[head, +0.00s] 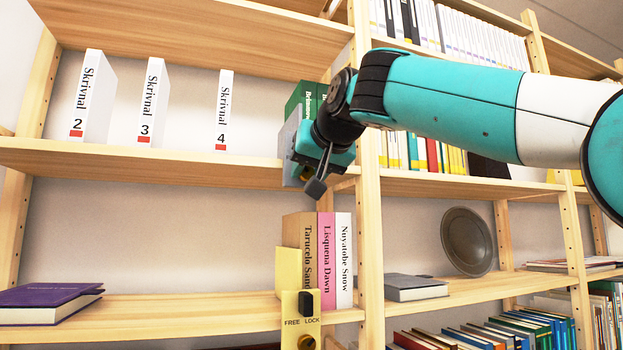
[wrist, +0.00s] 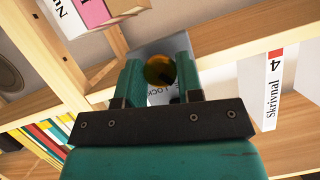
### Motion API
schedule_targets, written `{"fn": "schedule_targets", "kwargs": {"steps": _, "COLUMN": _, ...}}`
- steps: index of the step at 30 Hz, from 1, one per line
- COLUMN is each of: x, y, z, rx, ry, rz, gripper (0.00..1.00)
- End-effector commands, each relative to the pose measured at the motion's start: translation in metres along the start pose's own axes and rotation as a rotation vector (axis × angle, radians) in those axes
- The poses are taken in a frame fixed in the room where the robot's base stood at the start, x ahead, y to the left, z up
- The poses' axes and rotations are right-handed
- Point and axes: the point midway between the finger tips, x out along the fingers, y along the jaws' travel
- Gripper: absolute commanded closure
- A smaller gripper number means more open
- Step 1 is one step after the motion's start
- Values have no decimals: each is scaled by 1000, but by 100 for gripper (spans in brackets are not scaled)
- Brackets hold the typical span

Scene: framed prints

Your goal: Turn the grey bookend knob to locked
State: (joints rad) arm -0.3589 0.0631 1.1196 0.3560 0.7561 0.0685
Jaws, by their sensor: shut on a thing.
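The grey bookend (head: 290,152) stands at the right end of the middle shelf, against a green book, mostly hidden behind my gripper. My gripper (head: 312,155) is at its front face. In the wrist view the grey plate (wrist: 172,44) lies beyond my gripper (wrist: 159,62), whose two teal fingers are shut on a round brass-coloured knob (wrist: 159,71). Part of a label reading LOCK (wrist: 153,88) shows between the fingers. The fingers hide much of the knob, and I cannot tell which way it is turned.
White Skrivnal volumes (head: 222,112) stand to the left on the middle shelf. A wooden upright (head: 369,230) is close on the right.

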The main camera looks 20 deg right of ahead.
Motion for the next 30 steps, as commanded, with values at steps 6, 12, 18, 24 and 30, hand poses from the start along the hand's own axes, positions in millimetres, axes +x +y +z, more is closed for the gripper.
{"fn": "schedule_targets", "kwargs": {"steps": 6, "x": 1, "y": 5, "z": 2, "rx": 182, "ry": 6, "rz": -72, "gripper": 90}}
{"fn": "schedule_targets", "kwargs": {"steps": 12, "x": 0, "y": 5, "z": 1, "rx": 355, "ry": 6, "rz": -146, "gripper": 90}}
{"fn": "schedule_targets", "kwargs": {"steps": 18, "x": 0, "y": 5, "z": 0, "rx": 532, "ry": 5, "rz": -218, "gripper": 90}}
{"fn": "schedule_targets", "kwargs": {"steps": 24, "x": 0, "y": 5, "z": 1, "rx": 707, "ry": 5, "rz": -293, "gripper": 90}}
{"fn": "schedule_targets", "kwargs": {"steps": 30, "x": 0, "y": 5, "z": 1, "rx": 882, "ry": 5, "rz": -367, "gripper": 90}}
